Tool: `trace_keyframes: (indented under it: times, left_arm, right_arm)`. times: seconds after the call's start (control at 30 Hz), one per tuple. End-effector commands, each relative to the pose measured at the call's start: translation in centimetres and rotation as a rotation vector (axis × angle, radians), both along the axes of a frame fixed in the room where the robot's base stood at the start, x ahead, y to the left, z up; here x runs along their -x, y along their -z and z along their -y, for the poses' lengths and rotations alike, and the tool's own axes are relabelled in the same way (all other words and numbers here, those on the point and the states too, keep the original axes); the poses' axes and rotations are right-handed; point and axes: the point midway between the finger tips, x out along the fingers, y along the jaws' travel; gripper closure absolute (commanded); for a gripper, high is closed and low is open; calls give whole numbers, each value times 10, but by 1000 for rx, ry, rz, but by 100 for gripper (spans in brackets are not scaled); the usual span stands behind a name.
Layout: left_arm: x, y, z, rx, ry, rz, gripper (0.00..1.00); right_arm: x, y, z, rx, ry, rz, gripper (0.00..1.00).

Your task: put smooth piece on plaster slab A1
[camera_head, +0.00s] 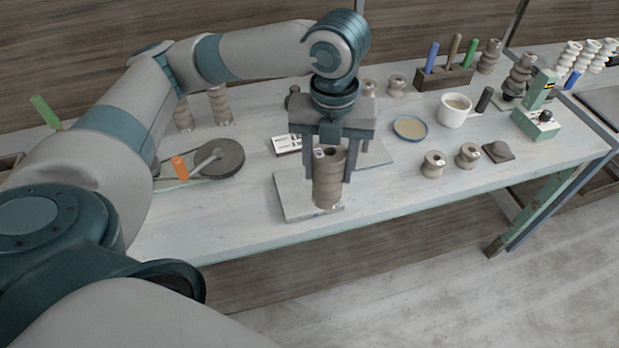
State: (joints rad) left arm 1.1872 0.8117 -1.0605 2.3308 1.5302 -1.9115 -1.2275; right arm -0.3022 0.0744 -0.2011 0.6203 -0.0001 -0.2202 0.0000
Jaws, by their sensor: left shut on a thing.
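My left gripper (328,165) points down and is shut on a tall grey-brown clay piece (328,190). The piece is upright between the two fingers, with a dark hole in its top and a small pale mark near its rim. A pale plaster slab (289,197) lies under it near the table's front edge. The piece's foot appears over the slab's front part; I cannot tell whether it touches. A second pale slab (378,154) shows behind, partly hidden by the gripper. I cannot read any slab label. My right gripper is out of view.
A dark round wheel (216,158) with an orange-handled tool (180,167) is at left. A white card (287,144) lies behind the front slab. The table's front left is clear.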

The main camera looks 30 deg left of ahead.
Motion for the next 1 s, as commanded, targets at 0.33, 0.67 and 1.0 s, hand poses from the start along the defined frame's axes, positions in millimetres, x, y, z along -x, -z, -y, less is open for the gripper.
trace_keyframes:
  times: [0.33,0.67,1.0]
  left_arm:
    - [-16,15,-23,-1,-7,-2,94]
    - [-50,49,-70,0,-8,-1,94]
    - [-69,69,-94,0,-1,1,94]
  right_arm:
    - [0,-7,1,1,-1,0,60]
    - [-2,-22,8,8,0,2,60]
    - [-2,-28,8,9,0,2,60]
